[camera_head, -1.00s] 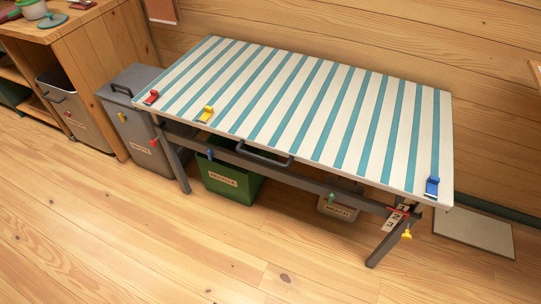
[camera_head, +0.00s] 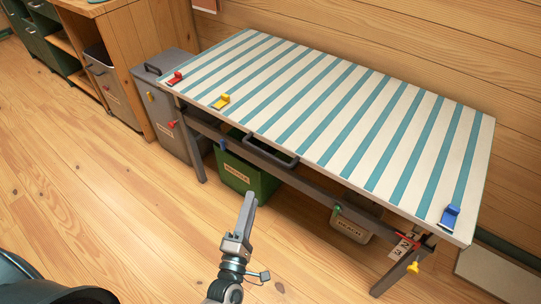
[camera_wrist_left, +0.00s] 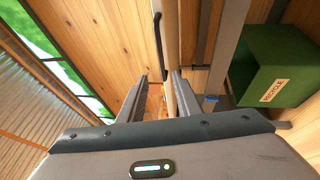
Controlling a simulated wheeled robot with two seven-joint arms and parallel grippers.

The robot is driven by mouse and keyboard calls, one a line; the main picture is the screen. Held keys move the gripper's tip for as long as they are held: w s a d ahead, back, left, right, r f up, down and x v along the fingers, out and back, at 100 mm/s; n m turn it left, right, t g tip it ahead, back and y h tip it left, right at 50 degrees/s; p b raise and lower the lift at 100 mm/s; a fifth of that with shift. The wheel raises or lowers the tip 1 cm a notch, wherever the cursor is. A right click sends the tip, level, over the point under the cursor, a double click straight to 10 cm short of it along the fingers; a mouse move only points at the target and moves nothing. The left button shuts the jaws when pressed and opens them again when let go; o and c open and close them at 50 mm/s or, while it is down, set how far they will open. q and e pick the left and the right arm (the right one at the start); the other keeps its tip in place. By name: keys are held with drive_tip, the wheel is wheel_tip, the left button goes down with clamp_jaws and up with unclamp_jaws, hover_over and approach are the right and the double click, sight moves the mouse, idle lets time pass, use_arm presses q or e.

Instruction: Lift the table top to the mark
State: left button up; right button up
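The table top (camera_head: 330,118) has teal and white stripes and lies flat on a grey frame. A grey bar handle (camera_head: 268,152) sticks out from its front edge. A numbered scale plate (camera_head: 401,249) with a red mark (camera_head: 410,240) is at the right leg. My left gripper (camera_head: 248,204) is in front of the table, below the handle and apart from it. The left wrist view shows its two fingers (camera_wrist_left: 160,95) apart with nothing gripped. A dark handle (camera_wrist_left: 157,32) shows beyond them there. My right gripper is not in view.
Red (camera_head: 174,79), yellow (camera_head: 221,102) and blue (camera_head: 450,217) clips sit along the top's front edge. Several coloured knobs, including a yellow one (camera_head: 413,267), are on the frame. A green recycle bin (camera_head: 247,173) stands underneath. A grey bin (camera_head: 175,110) is at the left. The front floor is clear.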

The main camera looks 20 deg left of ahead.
sight(265, 152)
use_arm(q)
drive_tip(key=shift+w, duration=0.1)
